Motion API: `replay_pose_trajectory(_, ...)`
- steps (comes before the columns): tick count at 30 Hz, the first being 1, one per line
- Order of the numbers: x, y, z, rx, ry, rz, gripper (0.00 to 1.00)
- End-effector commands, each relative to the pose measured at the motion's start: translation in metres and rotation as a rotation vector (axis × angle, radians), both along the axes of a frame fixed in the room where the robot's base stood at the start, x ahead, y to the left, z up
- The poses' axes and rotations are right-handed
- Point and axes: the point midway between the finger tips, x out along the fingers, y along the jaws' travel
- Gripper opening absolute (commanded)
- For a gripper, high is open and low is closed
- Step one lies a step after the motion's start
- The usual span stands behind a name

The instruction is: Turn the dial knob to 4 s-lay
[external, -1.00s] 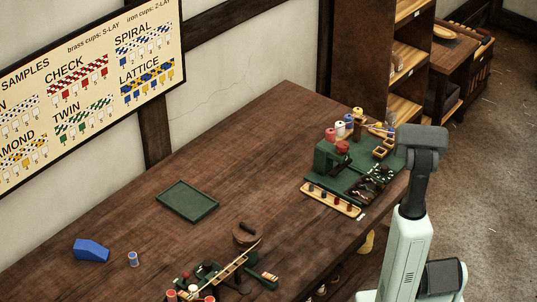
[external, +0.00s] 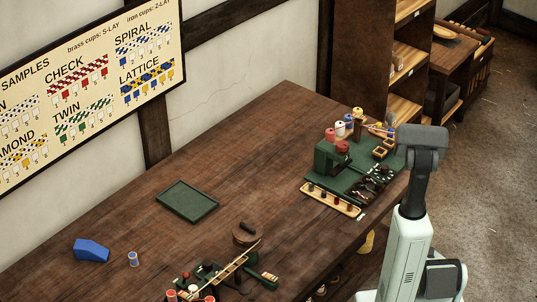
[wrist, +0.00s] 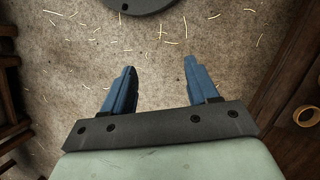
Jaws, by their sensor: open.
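My gripper (wrist: 160,66) shows in the wrist view with its two blue fingers wide apart and nothing between them. It points down at the floor, away from the work table. In the external view my gripper cannot be made out; only my arm shows, at the right by the table's edge. I cannot clearly make out the dial knob or its markings. A green machine (external: 326,161) with a dark red round part (external: 342,147) stands at the table's right end. A round brown piece with a dark handle (external: 246,233) lies near the front edge.
The wooden table (external: 270,150) has much clear room in its middle. A green tray (external: 188,201), a blue block (external: 91,249) and a small spool (external: 133,259) lie at the left. A wooden rack of small pegs (external: 330,199) sits before the machine. Shelves (external: 400,60) stand behind.

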Motion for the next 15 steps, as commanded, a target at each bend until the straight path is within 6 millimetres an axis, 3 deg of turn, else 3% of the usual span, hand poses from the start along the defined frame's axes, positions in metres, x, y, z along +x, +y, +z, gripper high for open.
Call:
replay_pose_trajectory(1,0.02,-0.007,0.007,-0.014,-0.02,-0.031,0.59)
replay_pose_trajectory(3,0.041,-0.015,0.019,-0.033,-0.043,-0.077,0.59)
replay_pose_trajectory(15,0.152,-0.071,0.104,-0.137,-0.174,-0.34,0.59)
